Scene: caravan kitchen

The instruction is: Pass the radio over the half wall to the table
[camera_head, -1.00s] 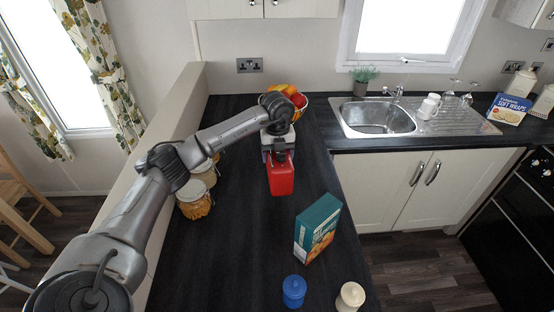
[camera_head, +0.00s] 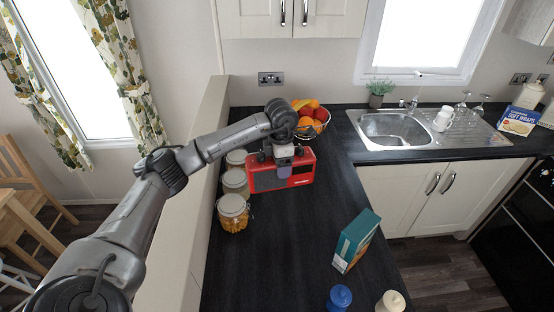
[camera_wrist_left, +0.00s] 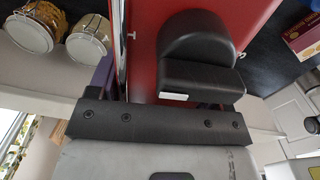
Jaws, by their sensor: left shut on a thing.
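The red radio (camera_head: 264,181) stands upright over the dark counter, its broad front with a speaker grille facing me, close beside the glass jars. I cannot tell whether its base touches the counter. My left gripper (camera_head: 284,163) is shut on the radio from above. In the left wrist view the radio's red surface (camera_wrist_left: 235,18) fills the upper middle. The half wall (camera_head: 208,125) runs along the counter's left side, with my left arm reaching across it. Light wooden furniture beyond it at the far left seems to include the table's edge (camera_head: 12,200). My right gripper is out of view.
Several lidded glass jars (camera_head: 233,213) line the counter along the half wall. A fruit bowl (camera_head: 312,121) stands behind the radio. A teal box (camera_head: 355,240), a blue canister (camera_head: 339,298) and a cream canister (camera_head: 391,301) stand nearer. A wooden chair (camera_head: 25,168) stands beyond the wall.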

